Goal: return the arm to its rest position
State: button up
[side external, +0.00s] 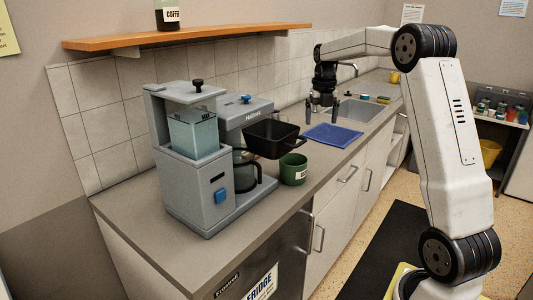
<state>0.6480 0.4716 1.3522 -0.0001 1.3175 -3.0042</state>
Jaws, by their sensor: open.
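My arm rises from its base at the right, bends at the elbow and reaches left over the counter. My gripper (322,108) hangs downward beside the sink, with its fingers apart. I see nothing between them. The grey coffee maker (192,190) stands on the counter to the left, clear of the gripper. Its tank lid is raised above the water tank (193,133). The black filter basket (272,138) sticks out from its front. A carafe (246,178) sits beneath, partly hidden.
A green mug (294,169) stands beside the coffee maker. A blue cloth (333,135) lies between the mug and the sink (357,111). A wall shelf (190,37) with a coffee jar (167,16) overhangs the counter. A yellow cup (394,78) stands at the far end.

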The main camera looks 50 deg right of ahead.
dwell(0.5)
jog(key=w+a+r+m+t+h, duration=0.1)
jog(key=w+a+r+m+t, duration=0.2)
jog(key=a+m, duration=0.6)
jog(key=w+a+r+m+t, duration=0.1)
jog(key=w+a+r+m, duration=0.4)
jog(key=a, duration=0.6)
jog(key=s+a+f+m, duration=0.3)
jog(key=a+f+m, duration=0.3)
jog(key=s+a+f+m, duration=0.2)
jog(key=s+f+m, duration=0.1)
jog(key=s+f, duration=0.5)
jog(key=s+a+f+m+g+y, duration=0.1)
jog(key=s+f+m, duration=0.3)
jog(key=s+f, duration=0.5)
jog(key=shift+s+a+f, duration=0.25)
jog(key=shift+a+f, duration=0.3)
jog(key=shift+a, duration=0.3)
